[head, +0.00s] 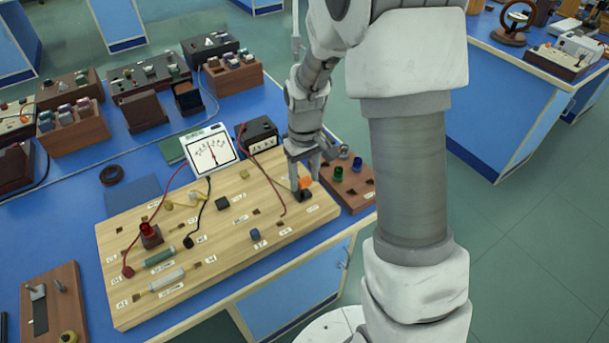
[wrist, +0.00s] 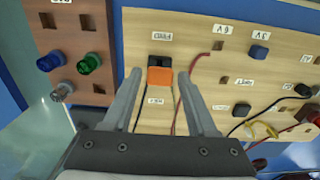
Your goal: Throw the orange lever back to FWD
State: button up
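The orange lever (wrist: 159,76) is on a small black switch base (wrist: 160,62) near the end of a wooden board (wrist: 215,20). In the wrist view the orange part sits below the black base, on the side of the lower label (wrist: 156,101); an upper label (wrist: 162,36) is on the other side. The label text is too small to read surely. My gripper (wrist: 160,75) is open, one finger on each side of the lever, with gaps on both sides. In the head view my gripper (head: 302,168) is right above the lever (head: 305,183).
A brown block with green and blue knobs (head: 347,180) stands close beside the board's end. A red lead (wrist: 186,85) runs near one finger. A meter (head: 210,147) and a black box (head: 258,134) stand behind the board.

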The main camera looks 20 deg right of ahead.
grip_shut()
jog(key=shift+s+d+f+t+b, duration=0.1)
jog(key=shift+s+f+t+b, duration=0.25)
jog(key=shift+b, duration=0.55)
jog(key=shift+s+r+t+y+b, duration=0.15)
jog(key=shift+r+t+y+b, duration=0.15)
jog(key=shift+t+b, duration=0.3)
jog(key=shift+o, duration=1.4)
grip_release()
notch_tip(320, 180, up, 17)
jog(key=s+d+p, duration=0.1)
jog(key=s+p, duration=0.1)
jog(key=p, duration=0.1)
jog(key=shift+s, duration=0.3)
jog(key=shift+r, duration=0.1)
